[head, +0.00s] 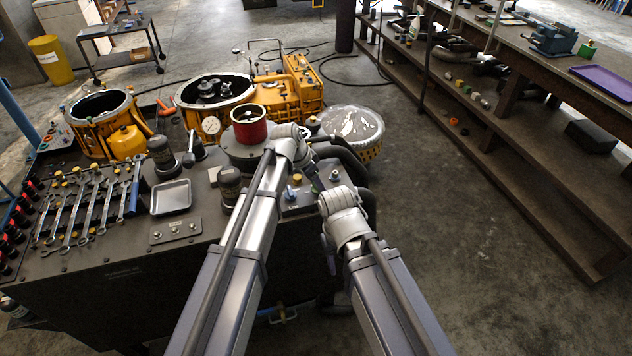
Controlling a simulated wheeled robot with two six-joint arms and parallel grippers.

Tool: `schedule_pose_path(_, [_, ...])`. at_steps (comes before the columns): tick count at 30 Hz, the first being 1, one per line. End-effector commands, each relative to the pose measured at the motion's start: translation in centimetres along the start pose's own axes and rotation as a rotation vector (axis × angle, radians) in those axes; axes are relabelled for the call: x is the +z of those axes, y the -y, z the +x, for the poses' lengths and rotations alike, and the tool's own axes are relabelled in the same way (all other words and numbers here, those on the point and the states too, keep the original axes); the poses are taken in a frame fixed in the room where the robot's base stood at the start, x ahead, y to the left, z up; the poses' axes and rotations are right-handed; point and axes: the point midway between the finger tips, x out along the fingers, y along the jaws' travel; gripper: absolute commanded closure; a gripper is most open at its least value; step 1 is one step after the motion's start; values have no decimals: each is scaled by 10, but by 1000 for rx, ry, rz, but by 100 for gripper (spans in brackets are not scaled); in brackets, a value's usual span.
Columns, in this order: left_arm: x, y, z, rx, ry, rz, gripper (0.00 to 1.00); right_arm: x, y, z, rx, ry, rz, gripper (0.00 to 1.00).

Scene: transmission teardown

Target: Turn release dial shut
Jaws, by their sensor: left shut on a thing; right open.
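My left gripper (310,170) reaches down to a dark control box (300,208) on the right end of the dark bench. It is shut on a small part there, which I take to be the release dial; the fingers and wrist hide it, so its angle cannot be told. A blue-and-yellow knob (296,180) stands on the box just beside the gripper. My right gripper (329,262) is open, lower in the picture by the bench's right side, and partly hidden by its own arm.
A red-ringed cylinder (249,125) stands behind my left wrist. A pressure gauge (211,127), yellow transmission housings (215,92) and a round clear-topped drum (350,125) are close by. Wrenches (85,208) and a small metal tray (171,197) lie left. Floor at right is clear.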

Motion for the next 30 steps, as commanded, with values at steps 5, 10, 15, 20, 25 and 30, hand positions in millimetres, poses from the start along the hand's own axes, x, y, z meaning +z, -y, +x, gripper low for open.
schedule_pose_path(5, [0, 2, 0, 47, 1, 114, 98, 0, 0, 0, 0, 0, 0, 50])
schedule_pose_path(10, [0, 2, 0, 80, 2, 195, 98, 0, 0, 0, 0, 0, 0, 50])
schedule_pose_path(15, [0, 2, 0, 100, 1, 244, 98, 0, 0, 0, 0, 0, 0, 50])
schedule_pose_path(20, [0, 2, 0, 110, 2, 267, 98, 0, 0, 0, 0, 0, 0, 50])
schedule_pose_path(25, [0, 2, 0, 113, 2, 275, 98, 0, 0, 0, 0, 0, 0, 50])
schedule_pose_path(30, [0, 2, 0, 113, 2, 275, 98, 0, 0, 0, 0, 0, 0, 50])
